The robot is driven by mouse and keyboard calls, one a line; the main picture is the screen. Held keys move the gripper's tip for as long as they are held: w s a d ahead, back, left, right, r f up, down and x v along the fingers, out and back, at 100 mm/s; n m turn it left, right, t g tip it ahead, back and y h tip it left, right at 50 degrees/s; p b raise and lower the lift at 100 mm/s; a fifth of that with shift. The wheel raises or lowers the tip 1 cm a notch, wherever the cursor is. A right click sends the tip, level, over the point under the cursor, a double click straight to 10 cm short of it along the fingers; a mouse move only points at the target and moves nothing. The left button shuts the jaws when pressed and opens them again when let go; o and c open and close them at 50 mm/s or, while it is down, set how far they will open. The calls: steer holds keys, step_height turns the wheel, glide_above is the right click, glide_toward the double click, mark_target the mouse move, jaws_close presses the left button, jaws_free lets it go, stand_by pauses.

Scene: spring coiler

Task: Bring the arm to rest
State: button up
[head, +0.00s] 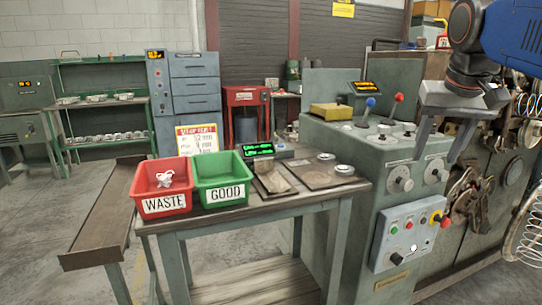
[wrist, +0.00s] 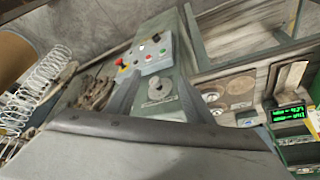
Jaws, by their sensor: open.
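My gripper (head: 437,157) is in the upper right of the head view, at the end of my blue and dark arm. Its two grey fingers point down and stand apart, with nothing between them. It appears in front of the green coiler machine (head: 345,190), near the knobs on its upper front. In the wrist view the fingers (wrist: 158,95) reach up past the wide grey palm, and a round knob (wrist: 161,88) on the machine shows in the gap. I cannot tell the exact distance from the fingers to the machine.
Levers (head: 397,108) rise from the machine top. A coiled wire (head: 527,225) hangs at the far right. Floor at lower left is clear.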

steer(key=s+a+f+n, duration=0.1)
steer(key=s+f, duration=0.4)
steer(key=f, duration=0.5)
steer(key=s+a+f+n, duration=0.1)
steer(key=s+a+f, duration=0.2)
steer(key=f, duration=0.6)
steer(key=s+a+f+n+y, duration=0.1)
steer(key=s+a+f, duration=0.1)
steer(key=s+f, duration=0.5)
step_height(320, 180, down, 4)
steer(key=shift+s+r, duration=0.15)
steer(key=shift+s, duration=0.05)
